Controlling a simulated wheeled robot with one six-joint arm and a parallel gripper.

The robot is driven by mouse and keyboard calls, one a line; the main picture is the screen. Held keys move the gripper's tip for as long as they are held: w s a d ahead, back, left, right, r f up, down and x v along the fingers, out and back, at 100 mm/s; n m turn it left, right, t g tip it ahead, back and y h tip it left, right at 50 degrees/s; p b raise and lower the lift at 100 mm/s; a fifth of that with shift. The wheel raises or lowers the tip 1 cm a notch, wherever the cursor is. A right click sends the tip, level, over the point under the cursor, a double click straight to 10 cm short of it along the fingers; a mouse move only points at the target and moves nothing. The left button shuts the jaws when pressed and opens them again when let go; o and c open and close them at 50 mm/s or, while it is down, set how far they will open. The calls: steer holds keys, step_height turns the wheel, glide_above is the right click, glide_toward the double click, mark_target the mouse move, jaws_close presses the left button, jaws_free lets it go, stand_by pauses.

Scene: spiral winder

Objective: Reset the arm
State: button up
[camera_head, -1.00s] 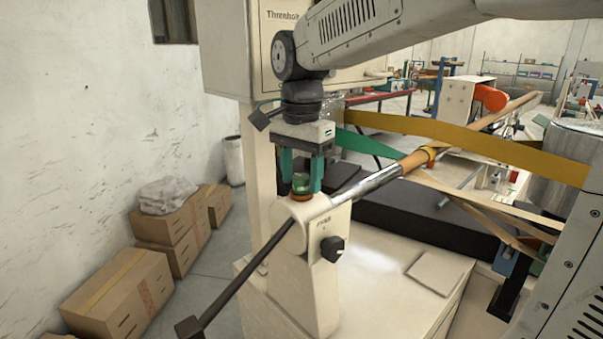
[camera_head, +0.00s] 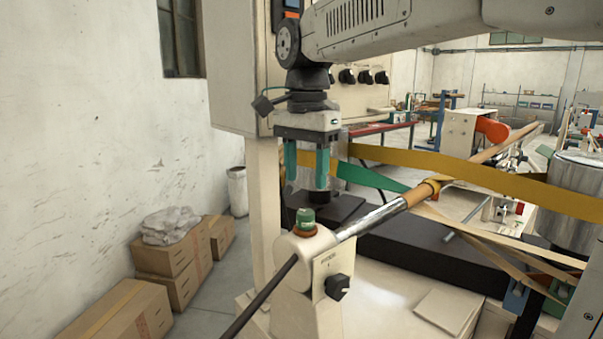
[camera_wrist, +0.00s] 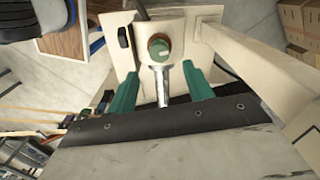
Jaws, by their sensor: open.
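My gripper (camera_head: 306,167) is open and empty, pointing down above the beige post (camera_head: 298,295) of the winder. Its two green fingers hang a little above a green knob with an orange-brown collar (camera_head: 305,222) on top of the post. In the wrist view, the knob (camera_wrist: 160,48) shows beyond and between the open fingertips (camera_wrist: 159,85), apart from both. A metal shaft (camera_head: 372,217) runs from the post to the back right, with a yellow band looped around its brown section.
A black dial (camera_head: 337,287) is on the post's side. A dark handle bar (camera_head: 262,300) sticks out front left. Yellow (camera_head: 470,178) and green (camera_head: 372,177) bands stretch across to the right. Cardboard boxes (camera_head: 125,318) line the left wall. A beige cabinet stands behind my gripper.

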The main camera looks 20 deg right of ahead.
steer(key=s+d+f+n, duration=0.1)
steer(key=s+f+n, duration=0.5)
steer(key=s, duration=0.5)
steer(key=s+d+f+n+t, duration=0.1)
steer(key=s+d+f+n, duration=0.1)
steer(key=s+f+n, duration=0.4)
steer(key=s+f, duration=0.2)
steer(key=s, duration=0.3)
steer(key=shift+d+f, duration=0.25)
steer(key=shift+f, duration=0.15)
